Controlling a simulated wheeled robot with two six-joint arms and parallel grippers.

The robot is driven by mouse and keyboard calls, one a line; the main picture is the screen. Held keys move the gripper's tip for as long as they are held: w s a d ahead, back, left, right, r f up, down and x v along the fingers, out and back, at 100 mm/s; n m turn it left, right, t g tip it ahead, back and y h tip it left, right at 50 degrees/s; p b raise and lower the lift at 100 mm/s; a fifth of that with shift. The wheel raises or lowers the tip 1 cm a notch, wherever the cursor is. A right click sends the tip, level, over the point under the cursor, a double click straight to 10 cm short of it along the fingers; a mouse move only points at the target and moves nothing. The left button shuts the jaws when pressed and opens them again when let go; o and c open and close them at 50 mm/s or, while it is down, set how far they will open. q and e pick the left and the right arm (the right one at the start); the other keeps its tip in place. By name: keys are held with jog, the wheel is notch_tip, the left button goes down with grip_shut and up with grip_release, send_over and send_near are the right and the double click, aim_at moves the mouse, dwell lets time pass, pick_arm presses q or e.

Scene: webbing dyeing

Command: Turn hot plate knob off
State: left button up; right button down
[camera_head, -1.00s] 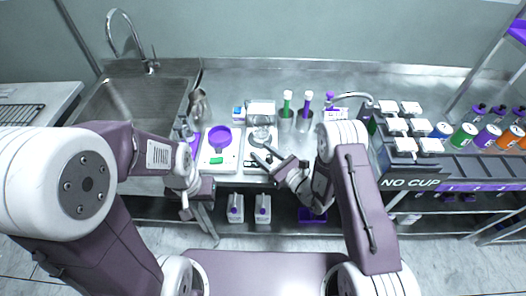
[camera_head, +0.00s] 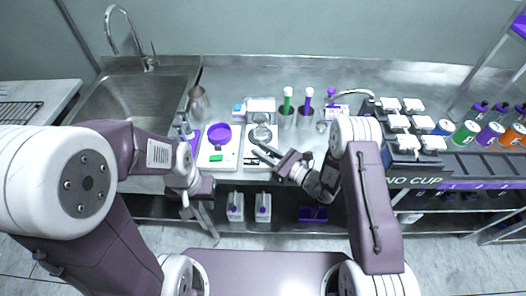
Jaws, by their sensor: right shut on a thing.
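The hot plate (camera_head: 249,160) is a white, flat device at the counter's front edge, with a round glass vessel (camera_head: 262,133) on it. My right gripper (camera_head: 259,150) reaches in from the right, over the front of the hot plate. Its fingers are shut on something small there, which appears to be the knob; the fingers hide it. My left gripper (camera_head: 186,206) hangs low in front of the counter, left of the hot plate and away from it. Its fingers are too small to show whether they are open.
Left of the hot plate is a white scale (camera_head: 204,160) with a purple bowl (camera_head: 218,134). A sink (camera_head: 130,103) is at left; a rack of cans (camera_head: 465,134) is at right.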

jog(key=n+g, duration=0.1)
jog(key=n+g+y+b, duration=0.1)
jog(key=g+b, duration=0.1)
jog(key=shift+s+a+f+n+g+y, duration=0.1)
jog(key=shift+s+f+n+g+y, duration=0.2)
jog(key=shift+n+y, duration=0.1)
jog(key=n+g+b, duration=0.1)
jog(key=g, duration=0.1)
jog(key=n+g+y+b, duration=0.1)
jog(key=n+g+b, duration=0.1)
jog(key=g, duration=0.1)
jog(key=shift+s+a+g, duration=0.15)
jog(key=shift+s+g, duration=0.15)
jog(key=shift+s, duration=0.1)
jog(key=n+g+b, duration=0.1)
jog(key=g, duration=0.1)
jog(key=n+g+b, duration=0.2)
jog(key=shift+s+r, duration=0.1)
jog(key=shift+s, duration=0.25)
jog(key=shift+s+r+n+g+b, duration=0.2)
jog(key=shift+n+g+b, duration=0.35)
jog(key=shift+g, duration=0.35)
jog(key=c, duration=1.2)
grip_release()
